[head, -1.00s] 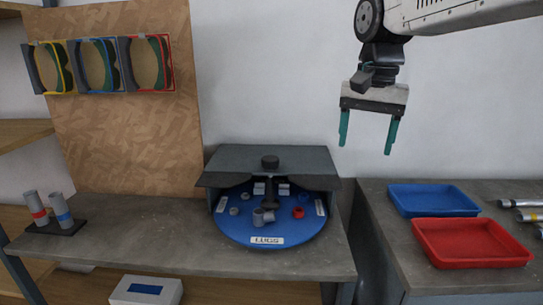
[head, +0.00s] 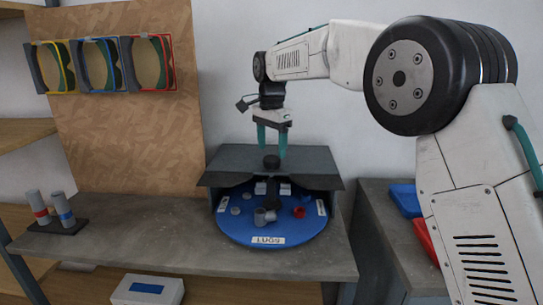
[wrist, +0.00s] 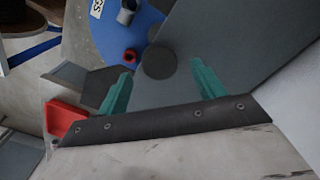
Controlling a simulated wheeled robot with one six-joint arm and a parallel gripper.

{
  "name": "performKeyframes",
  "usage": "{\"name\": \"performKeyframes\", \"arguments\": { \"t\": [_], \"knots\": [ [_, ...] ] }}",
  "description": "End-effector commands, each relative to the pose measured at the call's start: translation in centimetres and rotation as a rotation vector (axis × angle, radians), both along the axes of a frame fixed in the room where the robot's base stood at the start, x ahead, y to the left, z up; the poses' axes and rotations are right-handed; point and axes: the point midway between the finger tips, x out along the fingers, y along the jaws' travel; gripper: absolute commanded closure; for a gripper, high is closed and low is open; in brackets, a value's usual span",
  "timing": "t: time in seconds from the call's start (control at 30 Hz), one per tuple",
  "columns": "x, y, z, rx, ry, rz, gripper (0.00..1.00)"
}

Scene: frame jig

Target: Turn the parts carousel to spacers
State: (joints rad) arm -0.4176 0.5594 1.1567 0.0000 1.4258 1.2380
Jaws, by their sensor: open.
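The parts carousel is a round blue turntable (head: 240,232) under a grey cover (head: 228,159) on the bench. Its front label reads "LUGS"; other labels at its sides are too small to read. Small grey parts and a red part (head: 299,212) sit on the turntable. My gripper (head: 272,152) is open and empty, pointing down just above the knob. In the wrist view the knob (wrist: 159,61) lies between and beyond the teal fingertips, apart from them.
A blue tray (head: 405,199) and a red tray (head: 424,238) on the right bench are partly hidden by my arm. Two grey tubes stand in a dark holder (head: 62,229) at left. Coloured frames hang on the brown board (head: 140,130).

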Motion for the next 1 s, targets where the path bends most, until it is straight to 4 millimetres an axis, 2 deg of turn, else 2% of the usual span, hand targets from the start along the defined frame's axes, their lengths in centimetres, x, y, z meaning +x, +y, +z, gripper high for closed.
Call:
{"name": "performKeyframes", "arguments": {
  "t": [0.1,0.23,0.57,0.8,1.0],
  "knots": [
    [0.0,-0.1,-1.9,-0.001,0.003,0.0,0.32],
    [0.0,-0.1,-3.1,-0.001,0.002,0.0,0.32],
    [0.0,-0.1,-3.5,0.001,-0.001,0.0,0.32],
    [0.0,-0.1,-3.5,0.001,-0.001,0.001,0.95],
    [0.1,-0.4,-3.5,0.001,-0.001,-0.01,0.95]
  ]
}}
